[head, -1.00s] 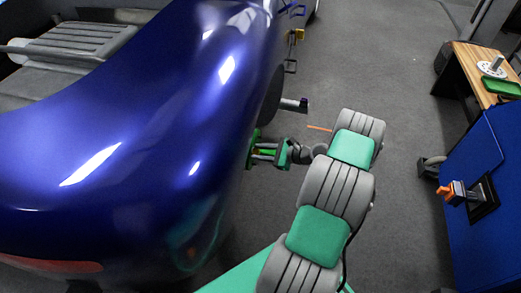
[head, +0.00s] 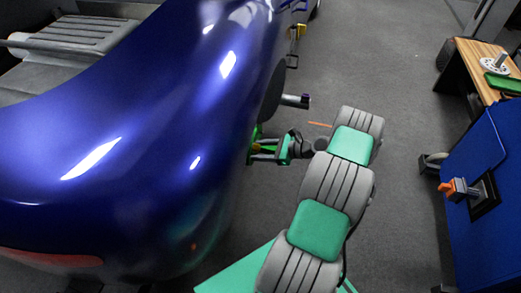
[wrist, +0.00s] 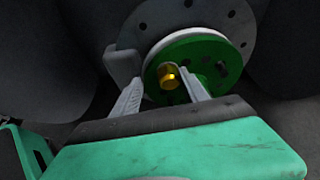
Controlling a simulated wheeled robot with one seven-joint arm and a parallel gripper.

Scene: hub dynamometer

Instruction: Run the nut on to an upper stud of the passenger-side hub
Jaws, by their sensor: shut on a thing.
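The passenger-side hub is a green disc (wrist: 208,62) with dark holes or studs, in front of a grey round plate in the wrist view. In the head view only a green edge of it (head: 253,147) shows beside the blue car body. A gold nut (wrist: 168,76) sits against the green face, between the fingertips of my gripper (wrist: 163,82). My gripper is shut on the nut and faces the hub. In the head view my gripper (head: 266,149) reaches left to the hub. Whether the nut is threaded on a stud cannot be told.
The glossy blue car body (head: 120,130) fills the left, close to my gripper. A grey bar (head: 295,100) sticks out beyond the hub. At right stand a blue cabinet (head: 490,180) with an orange-handled part and a wooden bench (head: 468,65).

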